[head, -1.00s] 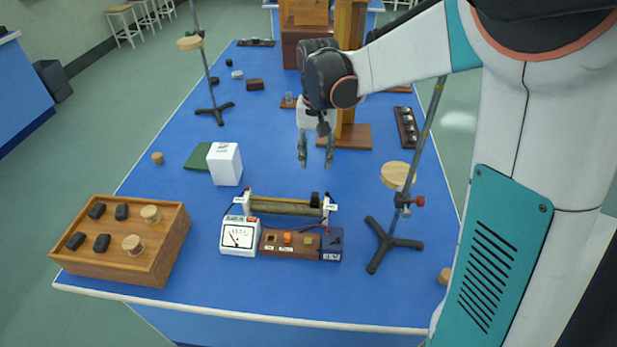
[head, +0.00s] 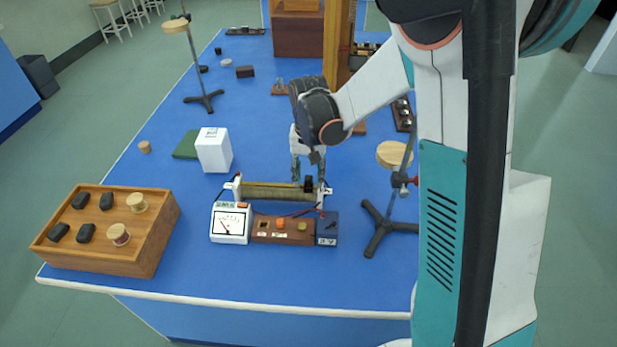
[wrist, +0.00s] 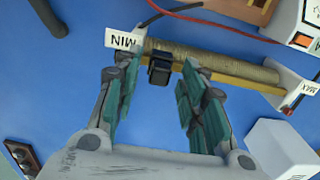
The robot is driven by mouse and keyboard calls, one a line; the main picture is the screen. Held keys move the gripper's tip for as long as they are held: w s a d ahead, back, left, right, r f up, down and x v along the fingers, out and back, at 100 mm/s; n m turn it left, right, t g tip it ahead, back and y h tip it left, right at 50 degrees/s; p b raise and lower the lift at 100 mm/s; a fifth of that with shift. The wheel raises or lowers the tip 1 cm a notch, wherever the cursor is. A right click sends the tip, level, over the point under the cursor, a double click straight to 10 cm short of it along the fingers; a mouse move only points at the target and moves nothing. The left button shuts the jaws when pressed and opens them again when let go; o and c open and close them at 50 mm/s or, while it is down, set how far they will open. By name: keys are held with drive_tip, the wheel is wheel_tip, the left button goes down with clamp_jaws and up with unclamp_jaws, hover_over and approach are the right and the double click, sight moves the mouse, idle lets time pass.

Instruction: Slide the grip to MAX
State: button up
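A wire-wound rheostat (head: 268,191) lies across the front of the blue bench. In the wrist view its coil (wrist: 215,66) runs between a white MIN plate (wrist: 124,40) at left and a white MAX plate (wrist: 302,88) at right. The black grip (wrist: 160,68) sits on the rod near the MIN end; in the head view the grip (head: 308,185) is near the right end. My gripper (wrist: 158,76) is open, with teal fingers on either side of the grip and visible gaps to both. I cannot tell how deep the fingertips reach beside it.
A meter (head: 230,223) and a brown switch box (head: 283,230) stand in front of the rheostat, with wires between. A white box (head: 213,150) stands behind its left end. A tripod stand (head: 384,228) is at right, a wooden tray (head: 150,247) at left.

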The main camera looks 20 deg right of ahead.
drive_tip(key=shift+f, duration=0.1)
clamp_jaws()
drive_tip(key=w+a, duration=0.2)
drive_tip(key=a, duration=0.3)
drive_tip(key=w+a, duration=0.2)
drive_tip(key=a, duration=0.4)
drive_tip(key=w+a, duration=0.2)
drive_tip(key=a, duration=0.3)
drive_tip(key=shift+w+a+p, duration=0.25)
drive_tip(key=shift+w+p, duration=0.1)
drive_tip(key=shift+w, duration=0.05)
unclamp_jaws()
drive_tip(key=shift+a, duration=0.2)
drive_tip(key=shift+d, duration=0.1)
wheel_tip(320, 180, up, 12)
